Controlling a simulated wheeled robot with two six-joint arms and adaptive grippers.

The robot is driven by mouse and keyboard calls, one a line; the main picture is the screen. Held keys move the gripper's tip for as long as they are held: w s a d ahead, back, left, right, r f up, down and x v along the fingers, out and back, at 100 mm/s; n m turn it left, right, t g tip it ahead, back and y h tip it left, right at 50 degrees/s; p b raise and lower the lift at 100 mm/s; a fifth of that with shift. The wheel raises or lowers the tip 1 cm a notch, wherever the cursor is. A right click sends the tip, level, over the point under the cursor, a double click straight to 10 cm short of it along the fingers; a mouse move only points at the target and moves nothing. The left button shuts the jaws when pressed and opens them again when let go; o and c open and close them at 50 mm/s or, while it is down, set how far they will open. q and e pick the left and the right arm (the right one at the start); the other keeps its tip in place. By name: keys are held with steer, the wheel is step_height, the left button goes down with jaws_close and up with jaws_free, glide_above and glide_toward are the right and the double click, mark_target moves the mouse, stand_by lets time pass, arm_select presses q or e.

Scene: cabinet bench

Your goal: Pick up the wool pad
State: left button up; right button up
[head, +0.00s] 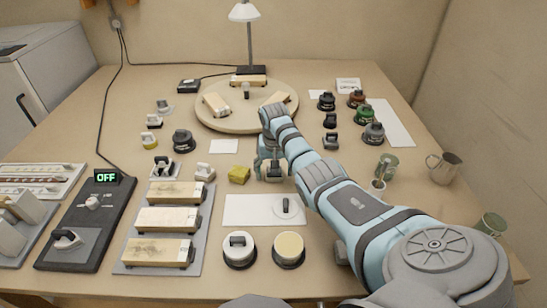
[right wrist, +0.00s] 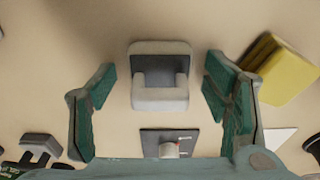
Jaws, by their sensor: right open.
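A pale grey-white block with a raised grip, which I take to be the wool pad (right wrist: 160,99), lies on the bench in the right wrist view. My right gripper (right wrist: 159,78) is open, with one finger on each side of the pad and visible gaps between them. In the head view my right gripper (head: 271,170) points down at the middle of the bench and mostly hides the pad. My left gripper is not in view.
A yellow block (head: 239,175) lies close to the gripper, and also shows beside a finger in the right wrist view (right wrist: 285,72). A white sheet (head: 245,209) lies in front. A round turntable (head: 235,123) stands behind. Several dark-handled pieces (head: 331,141) stand to the right.

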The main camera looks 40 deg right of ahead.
steer(key=shift+r, duration=0.15)
steer(key=shift+s, duration=0.1)
steer(key=shift+c, duration=1.2)
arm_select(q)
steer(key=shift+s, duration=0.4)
arm_select(e)
steer(key=c, duration=0.9)
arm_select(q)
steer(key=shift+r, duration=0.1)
arm_select(e)
step_height(320, 180, up, 19)
steer(key=p, duration=0.5)
steer(key=shift+r, duration=0.1)
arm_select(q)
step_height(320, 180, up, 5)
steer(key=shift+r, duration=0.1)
arm_select(e)
steer(key=shift+r, duration=0.4)
